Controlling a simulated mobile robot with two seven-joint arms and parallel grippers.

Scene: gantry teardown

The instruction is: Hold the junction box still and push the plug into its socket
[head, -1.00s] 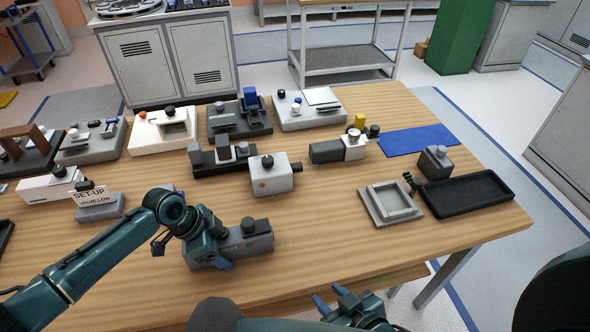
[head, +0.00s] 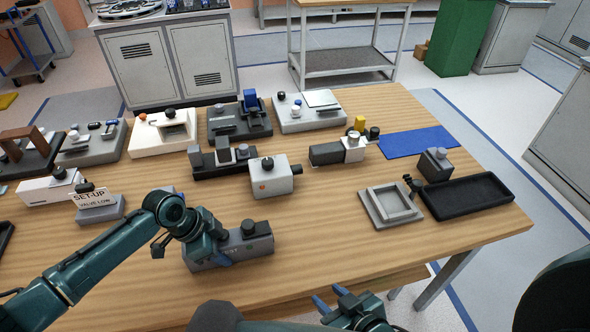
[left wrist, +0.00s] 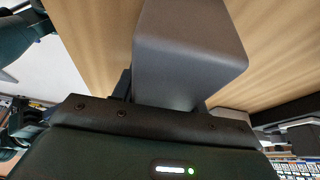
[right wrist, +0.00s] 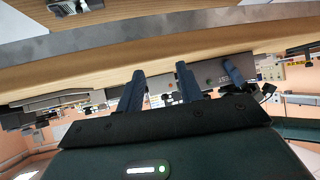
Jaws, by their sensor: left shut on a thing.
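A grey box with a black knob and partly hidden lettering, which looks like the junction box (head: 258,241), lies near the table's front edge in the head view. My left gripper (head: 222,252) is shut on its left part and hides some of it. In the left wrist view the grey box (left wrist: 190,50) fills the space before the jaws. My right gripper (head: 335,304) is open and empty at the table's front edge; its spread fingers show in the right wrist view (right wrist: 160,88). I cannot tell which piece is the plug, and no socket opening shows clearly.
A white box with a black knob (head: 270,178) stands behind the grey box. A square grey tray (head: 377,217), a black tray (head: 500,187) and a blue mat (head: 420,141) lie to the right. Several fixtures line the back. The table's front right is clear.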

